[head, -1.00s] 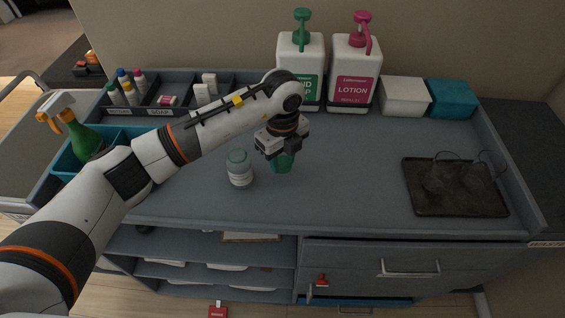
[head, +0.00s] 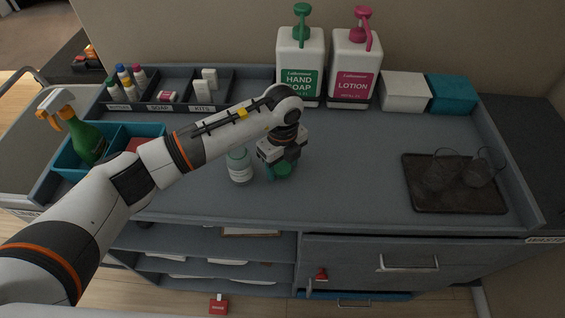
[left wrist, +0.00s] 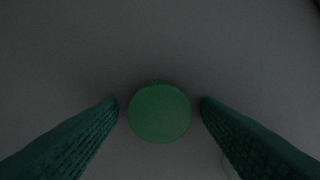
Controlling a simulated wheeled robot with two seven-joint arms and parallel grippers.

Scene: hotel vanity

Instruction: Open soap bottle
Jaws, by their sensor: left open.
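The soap bottle (head: 240,173) stands upright on the counter, pale and translucent with a white label; my arm covers part of its top. My left gripper (head: 284,168) is just right of it, pointing down near the counter, with green fingers. In the left wrist view a round green disc, which looks like a cap (left wrist: 160,113), lies between the two spread fingertips, with gaps on both sides. I cannot tell whether it touches the counter. In the head view it cannot be told clearly from the green fingers. My right gripper is not in view.
Pump bottles of hand soap (head: 300,70) and lotion (head: 354,72) stand at the back, beside a white box (head: 404,92) and a teal box (head: 452,94). A dark tray (head: 452,198) with glasses is at right. A green spray bottle (head: 88,140) is at left. The counter's middle right is clear.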

